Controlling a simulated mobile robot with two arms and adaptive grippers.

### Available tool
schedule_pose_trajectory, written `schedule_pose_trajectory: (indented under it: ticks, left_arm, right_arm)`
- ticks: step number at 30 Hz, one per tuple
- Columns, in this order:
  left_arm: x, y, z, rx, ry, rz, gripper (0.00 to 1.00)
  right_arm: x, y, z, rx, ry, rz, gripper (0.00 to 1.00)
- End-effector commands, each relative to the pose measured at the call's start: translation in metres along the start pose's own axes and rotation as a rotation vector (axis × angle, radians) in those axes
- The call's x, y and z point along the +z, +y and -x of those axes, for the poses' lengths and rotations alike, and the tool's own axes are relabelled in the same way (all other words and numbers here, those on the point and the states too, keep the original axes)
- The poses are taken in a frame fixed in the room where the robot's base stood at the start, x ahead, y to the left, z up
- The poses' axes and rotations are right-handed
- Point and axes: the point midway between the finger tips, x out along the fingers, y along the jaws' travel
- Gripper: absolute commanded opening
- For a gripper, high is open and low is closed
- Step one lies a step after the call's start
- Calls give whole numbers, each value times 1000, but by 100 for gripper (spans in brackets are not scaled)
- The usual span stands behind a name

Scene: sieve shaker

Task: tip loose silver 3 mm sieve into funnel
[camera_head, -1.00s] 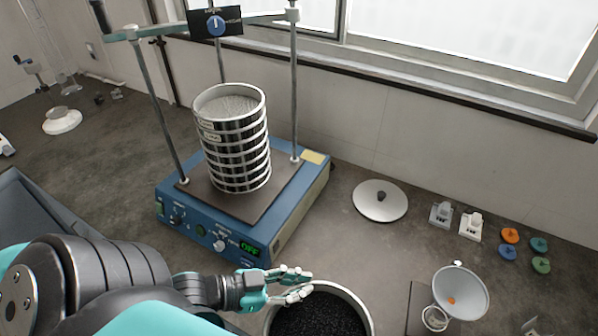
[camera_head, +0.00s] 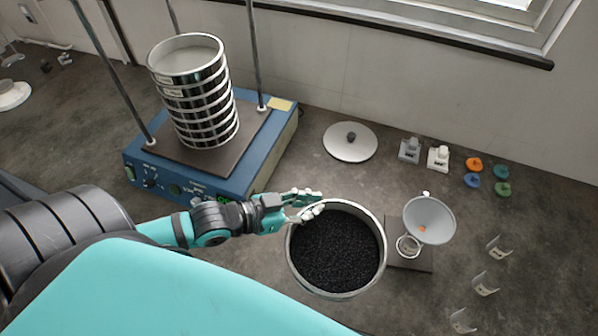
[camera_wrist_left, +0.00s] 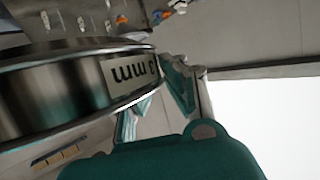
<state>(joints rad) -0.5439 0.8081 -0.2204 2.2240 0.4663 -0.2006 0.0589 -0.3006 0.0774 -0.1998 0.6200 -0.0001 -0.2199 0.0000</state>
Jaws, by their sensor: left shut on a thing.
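The loose silver sieve (camera_head: 336,250) is held upright at its rim by my left gripper (camera_head: 312,205). Dark granules fill its inside. In the left wrist view the sieve (camera_wrist_left: 50,95) shows a "3 mm" label, upside down, close to the fingers (camera_wrist_left: 165,95). My left gripper is shut on the sieve wall. The grey funnel (camera_head: 432,215) stands just right of the sieve, over a glass vessel (camera_head: 408,246) on a dark plate (camera_head: 420,262). A small orange spot shows inside the funnel. My right gripper is not in view.
A stack of sieves (camera_head: 195,95) stands on the blue shaker (camera_head: 270,140) at the back left. A round lid (camera_head: 350,142), two small weights or bottles (camera_head: 438,157) and coloured discs (camera_head: 473,164) lie behind. Several clear cups (camera_head: 485,284) stand at the right.

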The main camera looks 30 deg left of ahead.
Motion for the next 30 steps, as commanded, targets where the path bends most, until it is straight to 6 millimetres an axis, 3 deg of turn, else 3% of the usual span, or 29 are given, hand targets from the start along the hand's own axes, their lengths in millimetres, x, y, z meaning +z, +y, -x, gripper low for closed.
schedule_pose_trajectory:
  ticks: [30]
  left_arm:
    - [-36,-20,-95,0,4,5,0]
  right_arm:
    - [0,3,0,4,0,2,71]
